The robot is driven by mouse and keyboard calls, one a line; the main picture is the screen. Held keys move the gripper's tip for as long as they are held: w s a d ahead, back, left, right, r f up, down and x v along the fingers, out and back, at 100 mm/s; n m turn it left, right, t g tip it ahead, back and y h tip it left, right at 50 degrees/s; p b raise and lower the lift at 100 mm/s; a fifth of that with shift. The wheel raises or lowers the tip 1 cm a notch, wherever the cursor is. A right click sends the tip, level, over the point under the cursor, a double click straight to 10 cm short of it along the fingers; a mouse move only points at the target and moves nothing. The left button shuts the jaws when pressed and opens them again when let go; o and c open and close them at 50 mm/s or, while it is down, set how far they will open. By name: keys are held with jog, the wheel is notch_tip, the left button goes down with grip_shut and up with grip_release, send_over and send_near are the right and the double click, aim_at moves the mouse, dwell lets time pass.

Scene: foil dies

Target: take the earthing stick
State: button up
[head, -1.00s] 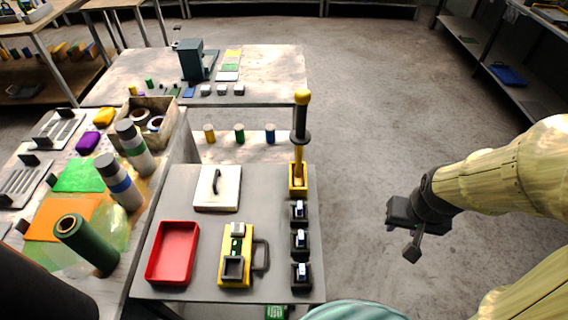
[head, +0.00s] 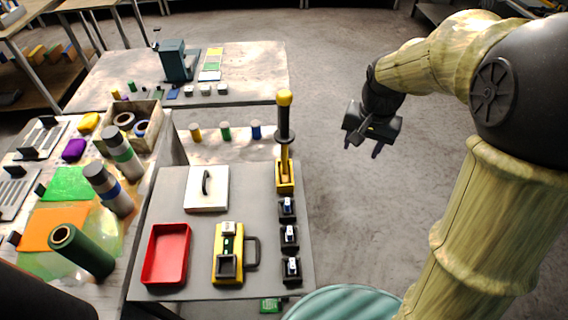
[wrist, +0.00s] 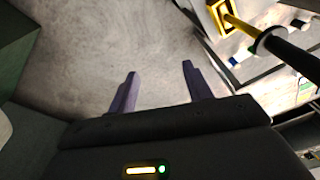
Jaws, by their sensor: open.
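The earthing stick (head: 284,128) stands upright in a yellow socket (head: 285,178) at the back right corner of the grey bench top. It has a yellow knob on top, a black grip with a round collar, and a yellow lower shaft. In the wrist view the stick (wrist: 289,50) shows at the upper right, its yellow socket (wrist: 228,18) near the top edge. My gripper (head: 363,150) is open and empty, over the floor to the right of the stick and apart from it. In the wrist view its two fingers (wrist: 158,88) are spread with bare floor between them.
Several small black holders (head: 289,237) line the bench's right edge in front of the socket. A red tray (head: 166,254), a yellow device with a handle (head: 228,254) and a white plate (head: 206,188) lie on the bench. Open floor (head: 350,215) lies right of it.

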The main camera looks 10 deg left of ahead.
jog(key=w+a+r+m+p, duration=0.2)
jog(key=w+a+r+p, duration=0.1)
jog(key=w+a+r, duration=0.55)
notch_tip(320, 180, up, 7)
jog(key=m+g+p, duration=0.2)
send_over(285, 99)
jog(key=shift+r, duration=0.15)
notch_tip(285, 99, down, 12)
jog(key=shift+f+p, duration=0.1)
jog(key=shift+p, duration=0.9)
jog(key=shift+f, duration=0.1)
jog(key=f+p, duration=0.1)
jog(key=f, duration=0.2)
jog(key=f+p, duration=0.1)
jog(key=f, duration=0.1)
jog(key=shift+w+a+p, duration=0.1)
jog(key=shift+w+p, duration=0.15)
jog(key=shift+p, duration=0.05)
